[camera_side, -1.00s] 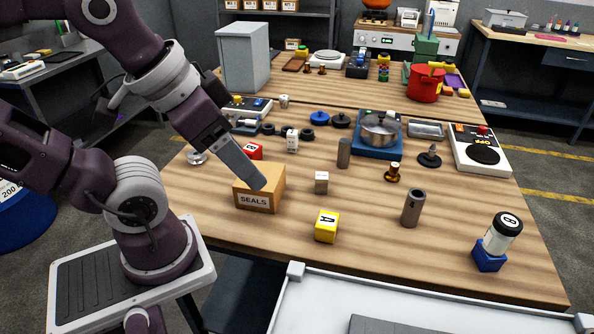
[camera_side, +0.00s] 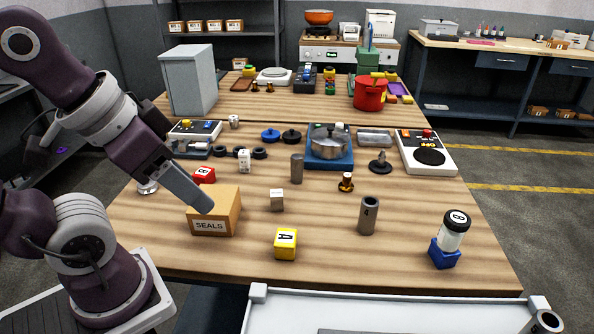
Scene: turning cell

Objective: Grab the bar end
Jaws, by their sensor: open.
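A plain grey upright cylinder (camera_side: 297,168), which looks like the bar end, stands in the middle of the wooden table. A second grey cylinder (camera_side: 367,216), marked 4 and with a hole in its top, stands nearer the front right. I cannot be sure from looks alone which is the bar end. My gripper (camera_side: 204,205) is open and empty, pointing down to the right over the cardboard SEALS box (camera_side: 214,226). It is left of both cylinders. From this side its fingers overlap, and the gap between them is hidden.
A white cube (camera_side: 277,200) stands between the SEALS box and the cylinders. A yellow block A (camera_side: 286,243) is in front. A blue block (camera_side: 444,253) bears a black-capped jar.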

